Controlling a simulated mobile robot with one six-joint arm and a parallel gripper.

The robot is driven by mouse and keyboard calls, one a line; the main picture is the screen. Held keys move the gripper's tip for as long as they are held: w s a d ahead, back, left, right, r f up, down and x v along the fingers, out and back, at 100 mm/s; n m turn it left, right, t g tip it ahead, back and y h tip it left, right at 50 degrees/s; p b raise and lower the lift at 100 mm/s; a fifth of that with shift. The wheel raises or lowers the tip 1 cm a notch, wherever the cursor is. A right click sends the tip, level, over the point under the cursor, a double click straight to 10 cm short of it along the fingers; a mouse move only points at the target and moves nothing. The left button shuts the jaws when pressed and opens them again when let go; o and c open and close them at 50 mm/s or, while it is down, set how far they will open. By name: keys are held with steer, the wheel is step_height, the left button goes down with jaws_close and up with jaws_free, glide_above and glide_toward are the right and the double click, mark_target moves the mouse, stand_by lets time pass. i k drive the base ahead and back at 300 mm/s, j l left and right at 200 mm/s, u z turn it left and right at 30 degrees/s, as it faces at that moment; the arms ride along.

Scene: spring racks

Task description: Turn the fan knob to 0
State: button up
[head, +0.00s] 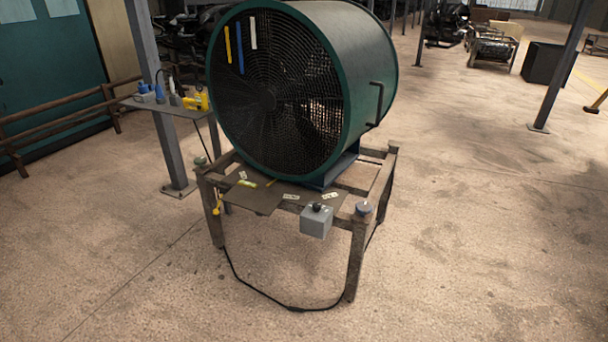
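The fan (372,60) is a large dark green drum with a black wire grille, standing on a blue-grey foot on a worn metal frame (357,255). A small grey control box (315,224) sits at the front of the frame. A dark knob (317,207) is on top of the box. The knob's markings and its pointing direction are too small to read. My gripper is not in view.
Small printed cards lie on the frame's front plate (262,198). A black cable (262,292) hangs from the frame and loops along the floor. A side shelf (170,106) holds a yellow tool (198,101) beside a post (165,150). The floor in front and right is open.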

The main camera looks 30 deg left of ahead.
mark_target(317, 206)
steer(key=i+j+u, duration=0.1)
steer(key=i+u, duration=0.85)
steer(key=i+l+u, duration=0.3)
steer(key=u, duration=0.15)
steer(key=i+l+u, duration=0.75)
steer(key=l+u, duration=0.2)
steer(key=j, duration=0.1)
